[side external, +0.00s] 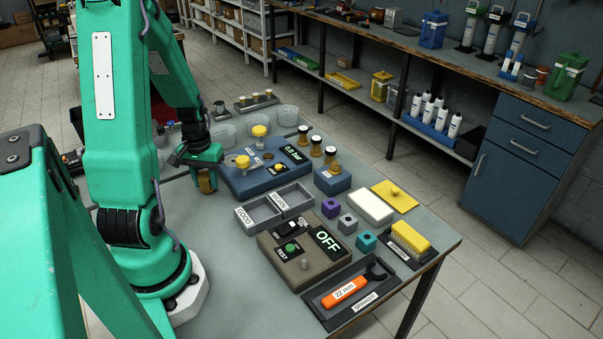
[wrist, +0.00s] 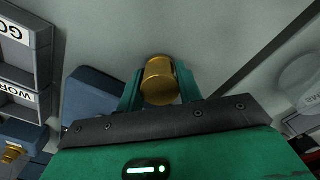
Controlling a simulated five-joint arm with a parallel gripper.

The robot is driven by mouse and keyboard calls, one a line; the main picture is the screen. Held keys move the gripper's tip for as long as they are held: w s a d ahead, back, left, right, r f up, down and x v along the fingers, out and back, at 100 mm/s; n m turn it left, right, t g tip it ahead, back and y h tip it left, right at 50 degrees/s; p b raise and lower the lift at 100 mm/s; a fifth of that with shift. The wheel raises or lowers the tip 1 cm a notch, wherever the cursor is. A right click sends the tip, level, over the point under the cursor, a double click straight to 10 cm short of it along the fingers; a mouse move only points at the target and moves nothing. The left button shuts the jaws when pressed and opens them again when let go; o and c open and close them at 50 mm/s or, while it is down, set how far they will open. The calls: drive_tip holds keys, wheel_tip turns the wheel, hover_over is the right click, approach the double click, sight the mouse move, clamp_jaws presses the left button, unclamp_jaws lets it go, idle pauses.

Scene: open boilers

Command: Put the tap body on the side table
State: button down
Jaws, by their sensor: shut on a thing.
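My gripper (side external: 204,166) is shut on the tap body (side external: 207,183), a short brass cylinder hanging below the jaws, left of the blue test unit (side external: 245,183). In the wrist view, the tap body (wrist: 158,80) sits between the two green fingers of my gripper (wrist: 160,92), over a plain grey surface (wrist: 150,25). Whether it touches that surface cannot be told. No side table is labelled; a dark seam or edge runs across the grey surface at the right of the wrist view.
The GOOD and WORN trays (side external: 274,206) stand right of my gripper. Clear cups (side external: 222,134) and a dark rack (side external: 256,102) lie behind it. Nearer are the OFF unit (side external: 303,258) and the spanner tray (side external: 352,292). A long bench (side external: 400,35) stands at the back.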

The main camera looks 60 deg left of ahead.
sight(204, 175)
drive_tip(key=shift+f, duration=0.3)
drive_tip(key=c, duration=0.9)
unclamp_jaws()
drive_tip(key=shift+c, duration=0.2)
drive_tip(key=shift+r, duration=0.2)
wheel_tip(204, 175, up, 12)
drive_tip(key=o, duration=0.5)
drive_tip(key=shift+o, duration=0.2)
